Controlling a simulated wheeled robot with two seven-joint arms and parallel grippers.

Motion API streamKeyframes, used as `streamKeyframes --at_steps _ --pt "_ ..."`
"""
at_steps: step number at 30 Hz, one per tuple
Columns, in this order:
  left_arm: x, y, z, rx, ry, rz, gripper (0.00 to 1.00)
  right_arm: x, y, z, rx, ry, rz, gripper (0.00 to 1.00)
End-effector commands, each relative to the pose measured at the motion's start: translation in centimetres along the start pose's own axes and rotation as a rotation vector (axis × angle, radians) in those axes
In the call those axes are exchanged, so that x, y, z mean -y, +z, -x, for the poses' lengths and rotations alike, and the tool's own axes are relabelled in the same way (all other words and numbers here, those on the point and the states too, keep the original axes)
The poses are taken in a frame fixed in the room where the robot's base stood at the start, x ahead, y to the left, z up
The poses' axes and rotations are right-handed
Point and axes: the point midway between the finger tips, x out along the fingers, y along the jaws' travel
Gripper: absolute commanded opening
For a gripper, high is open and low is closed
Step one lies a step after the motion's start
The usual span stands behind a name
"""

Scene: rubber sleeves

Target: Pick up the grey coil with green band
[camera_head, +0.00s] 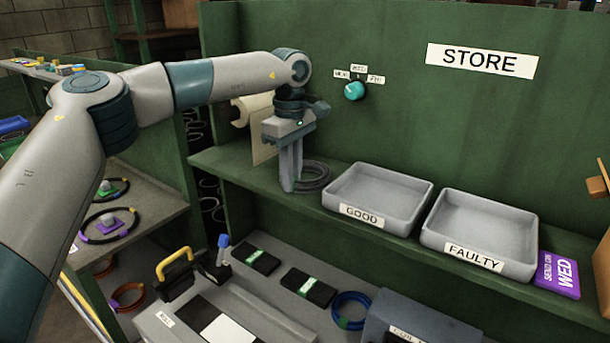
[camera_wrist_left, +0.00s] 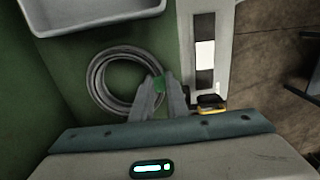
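The grey coil (camera_head: 318,178) lies on the green shelf, left of the GOOD tray. In the left wrist view the coil (camera_wrist_left: 96,85) shows as a round bundle of loops with a green band (camera_wrist_left: 159,83) on its right side. My left gripper (camera_head: 288,186) points down at the coil's left edge in the head view, which hides the band there. In the left wrist view its fingertips (camera_wrist_left: 161,88) stand on either side of the green band, with a narrow gap. I cannot tell whether they press on it. My right gripper is not in view.
The grey GOOD tray (camera_head: 358,190) and FAULTY tray (camera_head: 455,230) stand empty on the shelf (camera_head: 235,165). A purple card (camera_head: 558,275) lies at the right. A paper roll (camera_head: 258,125) and teal knob (camera_head: 354,91) are on the back wall. A blue coil (camera_head: 350,308) lies below.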

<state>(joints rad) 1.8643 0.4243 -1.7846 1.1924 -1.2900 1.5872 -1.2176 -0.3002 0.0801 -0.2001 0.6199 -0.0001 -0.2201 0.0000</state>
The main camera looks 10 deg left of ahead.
Motion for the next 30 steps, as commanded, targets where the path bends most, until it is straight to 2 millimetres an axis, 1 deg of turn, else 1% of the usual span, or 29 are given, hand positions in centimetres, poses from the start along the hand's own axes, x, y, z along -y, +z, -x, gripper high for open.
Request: streamKeyframes --at_steps 14,17,20,24,25,30 --pt "-0.1 0.0 0.4 0.000 0.004 0.000 0.00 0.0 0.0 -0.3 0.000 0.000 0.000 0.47" --pt "-0.1 0.0 0.9 0.000 0.005 0.000 0.00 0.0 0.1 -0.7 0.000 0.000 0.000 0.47" --pt "-0.1 0.0 1.9 0.001 0.006 0.000 0.00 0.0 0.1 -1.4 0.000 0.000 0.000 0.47" --pt "-0.1 0.1 3.8 0.001 0.006 0.000 0.00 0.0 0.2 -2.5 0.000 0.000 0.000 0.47" --pt "-0.2 0.4 4.2 0.000 0.005 -0.002 0.00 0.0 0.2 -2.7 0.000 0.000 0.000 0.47" --pt "-0.9 3.5 5.9 0.000 0.004 -0.004 0.00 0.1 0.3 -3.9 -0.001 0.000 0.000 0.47"
